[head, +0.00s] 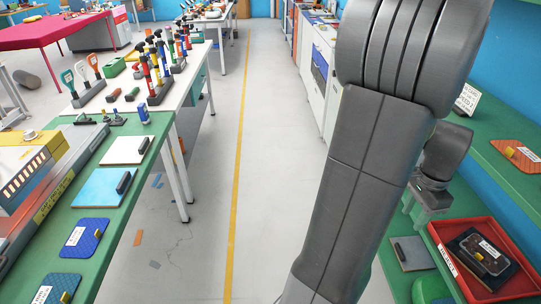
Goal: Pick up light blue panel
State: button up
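The light blue panel (97,188) lies flat on the green bench at the left, with a dark upright handle near its right edge. A cream panel (122,150) with a similar dark handle lies just behind it. A dark blue panel (84,237) with a white label and a small yellow tab lies in front of it. My gripper (424,212) is at the right, partly hidden behind my arm, over the green shelving and far from the light blue panel. Its fingers are too small and covered to tell open from shut.
The green bench (128,205) also bears a yellow and grey machine (30,165) at its left. A red tray (490,255) with a labelled dark item sits on the right shelving, beside a grey panel (412,253).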

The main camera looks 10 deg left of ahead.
aim_at(106, 188)
jog(key=u, duration=1.85)
jog(key=i+u, duration=0.45)
jog(key=i, duration=0.2)
jog(key=i+l+u, duration=0.3)
jog(key=i+u, duration=0.15)
jog(key=i, duration=0.15)
